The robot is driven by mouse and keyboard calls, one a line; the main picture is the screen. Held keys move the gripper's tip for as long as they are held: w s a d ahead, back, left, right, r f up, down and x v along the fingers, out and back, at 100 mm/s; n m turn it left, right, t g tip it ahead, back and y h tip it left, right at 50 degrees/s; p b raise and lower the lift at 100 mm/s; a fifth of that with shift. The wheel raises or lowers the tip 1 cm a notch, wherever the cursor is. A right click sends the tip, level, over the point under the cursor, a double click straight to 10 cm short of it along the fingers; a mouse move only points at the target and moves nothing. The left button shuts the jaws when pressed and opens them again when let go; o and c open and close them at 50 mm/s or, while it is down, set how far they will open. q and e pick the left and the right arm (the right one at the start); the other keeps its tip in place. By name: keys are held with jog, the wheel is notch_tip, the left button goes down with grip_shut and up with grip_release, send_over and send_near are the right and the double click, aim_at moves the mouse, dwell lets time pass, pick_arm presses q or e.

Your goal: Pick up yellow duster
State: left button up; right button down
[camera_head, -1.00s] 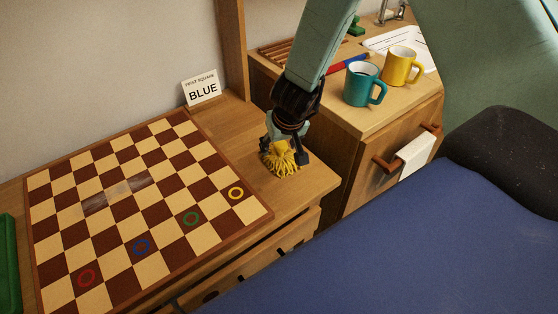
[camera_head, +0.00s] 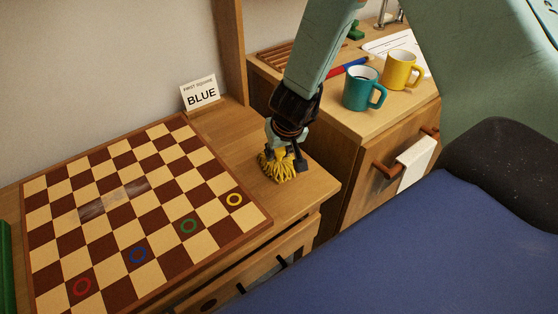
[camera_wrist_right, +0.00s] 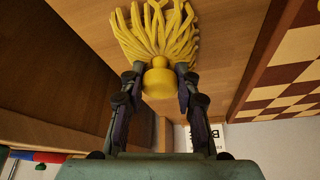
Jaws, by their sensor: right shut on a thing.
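The yellow duster (camera_head: 278,168) has a mop of yellow strands and a rounded yellow knob. It is at the wooden desk top, right of the chessboard. My right gripper (camera_head: 284,155) comes down on it from above. In the right wrist view the duster's knob (camera_wrist_right: 159,80) sits between the two fingers of my right gripper (camera_wrist_right: 160,82), which are shut on it. The strands fan out beyond the fingertips, over the wood. I cannot tell whether the strands touch the desk. My left gripper is not in view.
A chessboard (camera_head: 112,195) with coloured rings and a grey smear lies to the left. A sign reading "BLUE" (camera_head: 201,93) stands behind it. A teal mug (camera_head: 360,88) and a yellow mug (camera_head: 400,70) stand on the counter at right. A blue surface (camera_head: 420,240) fills the lower right.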

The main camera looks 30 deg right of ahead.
jog(key=shift+w+d+f, duration=0.15)
jog(key=shift+d+f, duration=0.1)
jog(key=shift+a+r, duration=0.15)
jog(key=shift+r, duration=0.25)
notch_tip(320, 180, up, 8)
jog(key=p, duration=0.7)
jog(key=shift+r+p, duration=0.25)
jog(key=shift+p, duration=0.15)
jog(key=shift+r+p, duration=0.45)
jog(key=shift+p, duration=0.05)
